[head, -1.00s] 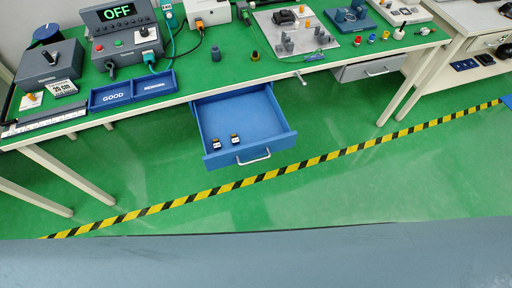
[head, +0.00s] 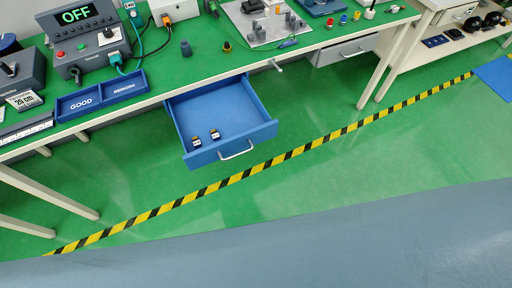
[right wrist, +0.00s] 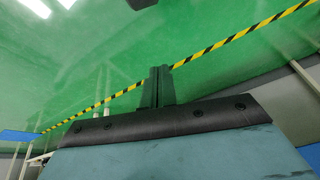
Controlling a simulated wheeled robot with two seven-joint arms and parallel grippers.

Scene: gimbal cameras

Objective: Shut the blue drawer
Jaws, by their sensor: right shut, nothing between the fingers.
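The blue drawer (head: 222,115) hangs pulled out below the green-topped bench in the head view. My left gripper is in neither view.
The bench (head: 200,75) holds a control box reading OFF, a blue GOOD tray (head: 100,97) and fixtures. A grey drawer (head: 345,50) is under it to the right. Bench legs stand at both sides. Yellow-black floor tape (head: 270,163) crosses clear floor before the drawer.

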